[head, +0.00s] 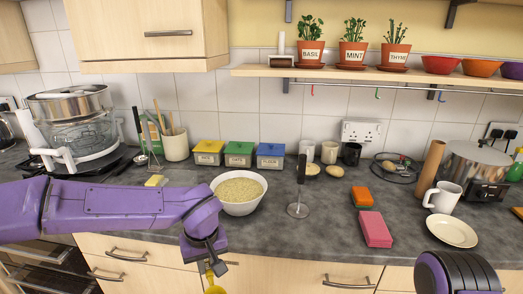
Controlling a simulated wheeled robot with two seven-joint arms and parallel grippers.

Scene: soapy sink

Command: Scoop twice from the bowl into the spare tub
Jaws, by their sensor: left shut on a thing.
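A white bowl (238,207) filled with pale yellow grains stands near the counter's front edge. My left gripper (214,262) points down in front of the counter edge, below and left of the bowl. It is shut on a yellow scoop-like tool (215,288), mostly cut off by the bottom of the picture. Lidded boxes in yellow (208,153), green (240,154) and blue (271,156) stand behind the bowl; I cannot tell which container is the spare tub. My right gripper is out of view; only part of that arm shows at the lower right.
A whisk-like tool (299,207) stands right of the bowl. A pink block (375,229), orange sponge (361,196), white plate (451,231) and mug (443,198) are further right. The counter (330,230) is clear between the whisk-like tool and pink block. A shelf (390,77) hangs above.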

